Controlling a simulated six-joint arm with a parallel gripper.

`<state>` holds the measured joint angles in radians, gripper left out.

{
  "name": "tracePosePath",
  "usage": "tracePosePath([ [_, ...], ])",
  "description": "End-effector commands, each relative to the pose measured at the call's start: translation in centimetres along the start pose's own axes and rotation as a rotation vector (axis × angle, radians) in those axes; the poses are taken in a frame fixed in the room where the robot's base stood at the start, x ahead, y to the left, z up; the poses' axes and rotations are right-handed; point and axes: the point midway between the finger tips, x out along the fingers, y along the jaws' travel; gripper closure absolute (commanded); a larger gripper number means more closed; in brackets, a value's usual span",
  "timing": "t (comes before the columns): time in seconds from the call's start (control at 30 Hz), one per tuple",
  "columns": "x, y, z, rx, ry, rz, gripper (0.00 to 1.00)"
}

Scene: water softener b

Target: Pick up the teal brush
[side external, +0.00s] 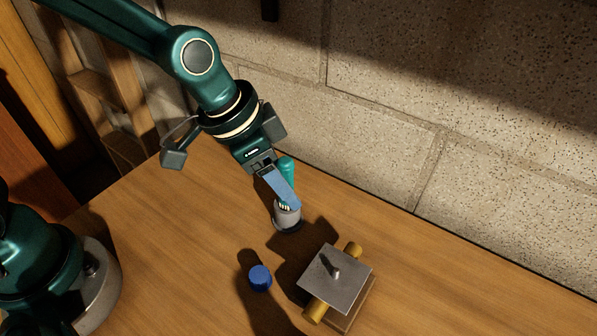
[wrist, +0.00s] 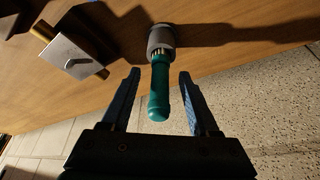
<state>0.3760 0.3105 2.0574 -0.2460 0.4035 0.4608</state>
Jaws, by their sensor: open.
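The teal brush (side external: 287,169) stands upright in a grey cup-like holder (side external: 287,216) on the wooden table, with its pale bristles at the holder's mouth. In the wrist view the brush (wrist: 159,92) shows its rounded handle end toward me, with the grey holder (wrist: 161,38) beyond it. My gripper (side external: 283,193) is at the brush, and its near blue finger hides part of the handle in the side view. In the wrist view my gripper (wrist: 160,80) is open, one blue finger on each side of the handle, with gaps visible on both sides.
A square metal plate (side external: 334,275) with a small knob and a yellow-brown bar under it sits to the right of the holder. A blue round cap (side external: 260,278) lies in front. A stone block wall (side external: 400,150) runs behind the table.

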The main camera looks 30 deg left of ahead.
Motion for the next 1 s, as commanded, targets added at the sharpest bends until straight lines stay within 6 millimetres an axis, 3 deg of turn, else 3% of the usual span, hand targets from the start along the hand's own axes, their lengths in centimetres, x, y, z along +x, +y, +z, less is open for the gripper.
tracePosePath([
  [0.2, 1.6, 0.0, 0.1, -0.001, -0.002, 0.0, 0.39],
  [0.5, 1.8, 0.0, 0.0, -0.001, 0.0, -0.001, 0.39],
  [0.67, 1.8, 0.0, 0.0, -0.001, 0.0, -0.001, 1.0],
  [1.0, 1.7, 0.0, 0.0, -0.001, 0.001, -0.002, 1.0],
])
